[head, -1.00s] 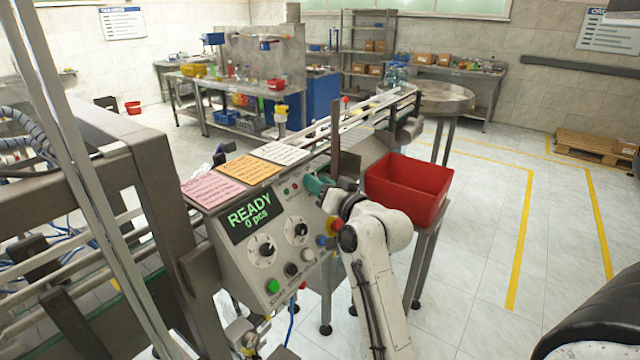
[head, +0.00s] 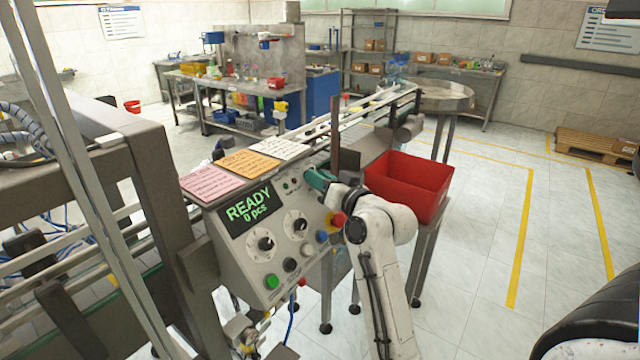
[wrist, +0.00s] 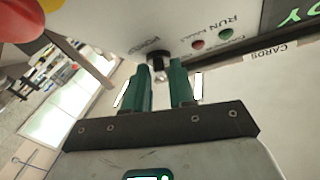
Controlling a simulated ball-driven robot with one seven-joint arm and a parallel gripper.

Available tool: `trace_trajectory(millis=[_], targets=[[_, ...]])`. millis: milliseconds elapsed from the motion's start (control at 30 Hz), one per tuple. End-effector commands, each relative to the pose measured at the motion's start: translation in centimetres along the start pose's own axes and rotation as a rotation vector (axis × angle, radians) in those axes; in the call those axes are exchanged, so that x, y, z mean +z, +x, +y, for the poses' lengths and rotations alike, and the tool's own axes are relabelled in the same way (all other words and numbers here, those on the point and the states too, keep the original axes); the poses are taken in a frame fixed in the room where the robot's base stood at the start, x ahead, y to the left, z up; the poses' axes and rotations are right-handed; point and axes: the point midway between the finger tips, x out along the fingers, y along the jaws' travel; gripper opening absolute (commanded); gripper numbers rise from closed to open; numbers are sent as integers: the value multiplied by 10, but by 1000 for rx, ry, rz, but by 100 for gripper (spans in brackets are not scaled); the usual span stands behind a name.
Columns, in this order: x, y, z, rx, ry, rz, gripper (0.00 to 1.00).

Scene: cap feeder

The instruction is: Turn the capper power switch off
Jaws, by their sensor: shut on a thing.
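The capper control panel (head: 262,285) faces me in the head view, and its display (head: 248,210) reads "READY 0 pcs". The power switch (wrist: 158,66) shows in the wrist view as a small metal lever in a black collar, under an upside-down label that seems to read "POWER". My gripper (head: 318,180) is at the panel's upper right corner. Its green fingers (wrist: 161,86) stand on both sides of the lever and are shut on it, with a narrow gap between them. In the head view my gripper hides the switch. I cannot tell which way the lever points.
A red emergency button (head: 338,219) on yellow sits just below my gripper. Knobs (head: 266,243) and a green button (head: 271,282) are lower on the panel. Paper cards (head: 250,164) lie on top. A red bin (head: 408,185) stands close to the right of my arm.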

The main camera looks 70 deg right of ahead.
Motion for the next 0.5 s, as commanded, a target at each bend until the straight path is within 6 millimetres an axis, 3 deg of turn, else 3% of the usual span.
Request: trace_trajectory(millis=[500], targets=[[4,2,10,-274,-341,10,0]])
